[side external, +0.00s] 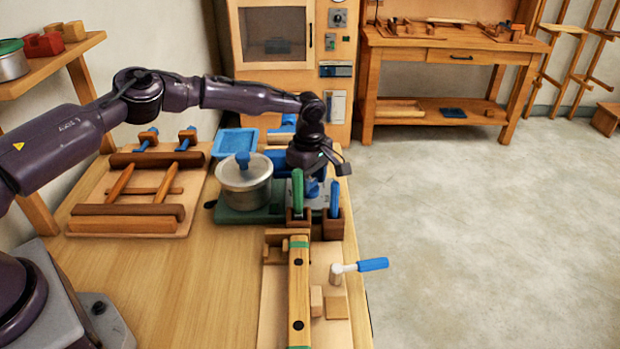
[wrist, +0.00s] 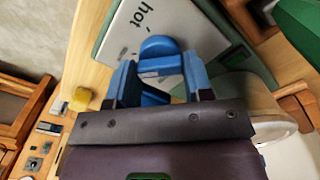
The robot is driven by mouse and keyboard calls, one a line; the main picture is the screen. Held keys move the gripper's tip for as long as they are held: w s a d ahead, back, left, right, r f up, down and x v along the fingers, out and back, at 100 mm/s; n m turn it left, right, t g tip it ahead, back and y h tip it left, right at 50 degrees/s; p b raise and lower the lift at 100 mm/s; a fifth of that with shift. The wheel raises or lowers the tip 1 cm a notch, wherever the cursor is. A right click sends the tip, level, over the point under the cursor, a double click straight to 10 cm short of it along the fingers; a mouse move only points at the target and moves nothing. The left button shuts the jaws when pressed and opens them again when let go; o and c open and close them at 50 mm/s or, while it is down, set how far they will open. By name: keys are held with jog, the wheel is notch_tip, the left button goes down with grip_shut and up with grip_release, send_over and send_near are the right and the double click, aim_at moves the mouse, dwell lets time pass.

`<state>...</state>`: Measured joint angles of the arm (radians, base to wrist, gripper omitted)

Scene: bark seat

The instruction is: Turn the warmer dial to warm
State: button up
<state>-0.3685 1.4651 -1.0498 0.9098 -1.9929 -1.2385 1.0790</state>
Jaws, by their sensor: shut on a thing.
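The blue dial (wrist: 157,47) sits on a pale grey plate (wrist: 128,35) marked "hot" with small tick marks; no "warm" label is readable. My gripper (wrist: 160,77) has its two blue fingers on either side of the dial's lower part and is shut on it. In the side external view my gripper (side external: 314,175) points down over the plate, with a bit of the blue dial (side external: 312,188) showing beneath it. Which mark the dial points to cannot be told.
The metal pot (side external: 243,188) with a blue lid knob stands just left of my gripper. Green-handled (side external: 297,189) and blue-handled (side external: 334,198) tools stand upright in front of it in wooden holders. A wooden frame (side external: 125,212) lies left. Bare tabletop (side external: 190,285) is at front left.

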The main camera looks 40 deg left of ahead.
dwell(0.3)
jog(key=o, duration=0.9)
notch_tip(320, 180, up, 13)
